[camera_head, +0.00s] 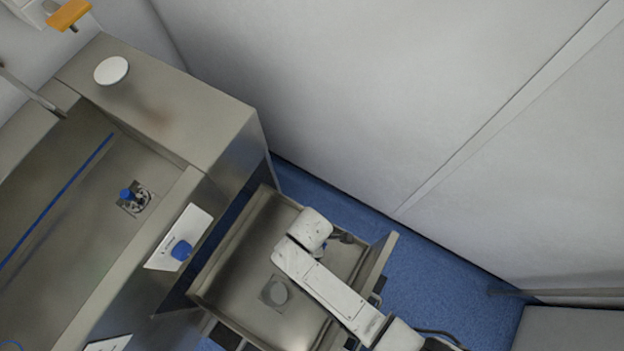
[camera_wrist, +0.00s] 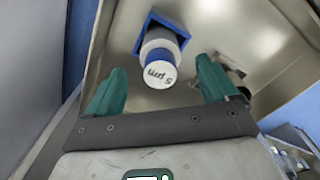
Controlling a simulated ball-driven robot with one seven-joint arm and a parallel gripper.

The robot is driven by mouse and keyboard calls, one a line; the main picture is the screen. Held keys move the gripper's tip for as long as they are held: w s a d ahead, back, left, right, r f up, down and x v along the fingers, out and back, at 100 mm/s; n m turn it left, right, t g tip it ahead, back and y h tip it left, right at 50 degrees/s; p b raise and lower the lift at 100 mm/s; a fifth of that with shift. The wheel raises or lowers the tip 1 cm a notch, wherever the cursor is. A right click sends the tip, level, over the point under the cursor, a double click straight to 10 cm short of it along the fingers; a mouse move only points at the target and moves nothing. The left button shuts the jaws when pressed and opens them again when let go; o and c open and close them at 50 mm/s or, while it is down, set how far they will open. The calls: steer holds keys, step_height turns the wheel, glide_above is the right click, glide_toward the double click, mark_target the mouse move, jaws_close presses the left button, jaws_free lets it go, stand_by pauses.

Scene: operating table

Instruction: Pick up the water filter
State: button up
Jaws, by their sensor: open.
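The water filter is a white cylinder with a blue band and "5 µm" on its round end. In the wrist view the filter (camera_wrist: 160,70) lies ahead of my gripper (camera_wrist: 158,90), with its labelled end towards the camera. My gripper is open, with its two green fingers apart on either side of the filter's labelled end. Behind the filter is a blue square piece (camera_wrist: 172,22). In the head view my white arm reaches over a metal basin, and I cannot make out the filter there.
Blue floor (camera_head: 425,265) is clear at right.

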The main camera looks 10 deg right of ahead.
steer(key=shift+f+b, duration=0.3)
steer(key=shift+f, duration=1.65)
steer(key=shift+c, duration=0.3)
steer(key=c, duration=1.5)
